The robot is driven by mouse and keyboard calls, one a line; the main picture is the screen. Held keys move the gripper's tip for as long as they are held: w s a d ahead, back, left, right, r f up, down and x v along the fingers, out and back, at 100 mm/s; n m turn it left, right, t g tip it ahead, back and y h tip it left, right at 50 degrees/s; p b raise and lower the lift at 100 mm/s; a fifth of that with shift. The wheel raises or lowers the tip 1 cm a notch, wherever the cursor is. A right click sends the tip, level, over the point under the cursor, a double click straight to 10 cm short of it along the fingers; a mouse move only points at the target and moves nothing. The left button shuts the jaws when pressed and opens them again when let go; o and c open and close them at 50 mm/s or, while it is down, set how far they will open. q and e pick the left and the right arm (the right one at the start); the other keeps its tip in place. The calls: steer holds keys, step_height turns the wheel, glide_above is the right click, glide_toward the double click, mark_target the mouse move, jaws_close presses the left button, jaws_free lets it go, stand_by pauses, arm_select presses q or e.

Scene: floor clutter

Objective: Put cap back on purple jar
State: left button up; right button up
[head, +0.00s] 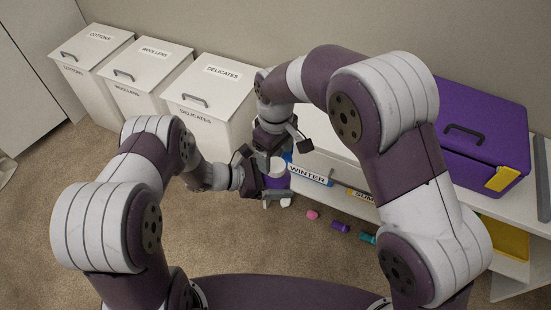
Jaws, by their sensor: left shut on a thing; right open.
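The purple jar (277,182) is held off to the front of the white cabinet, roughly upright. My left gripper (268,187) is shut on it from the left, its dark fingers around the jar's side. A pale round top (277,166) shows above the purple body; I cannot tell whether it is the cap or the jar's open mouth. My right gripper (272,154) is open and comes down from above, close over the jar's top. Its fingertips are partly hidden, and I cannot tell whether they touch anything.
White lidded bins (206,95) stand at the back left. A purple case (468,134) with a yellow latch sits on the white unit at right. A pink item (312,214), a purple item (339,226) and a teal item (367,239) lie on the carpet. Carpet at left is clear.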

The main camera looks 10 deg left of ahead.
mark_target(276, 165)
steer(key=shift+r, duration=0.35)
steer(key=shift+c, duration=0.6)
steer(key=shift+r, duration=0.35)
steer(key=shift+c, duration=0.7)
step_height(276, 165, up, 3)
steer(key=shift+m, duration=1)
steer(key=shift+f, duration=0.1)
steer(key=shift+f, duration=3.95)
steer(key=c, duration=1)
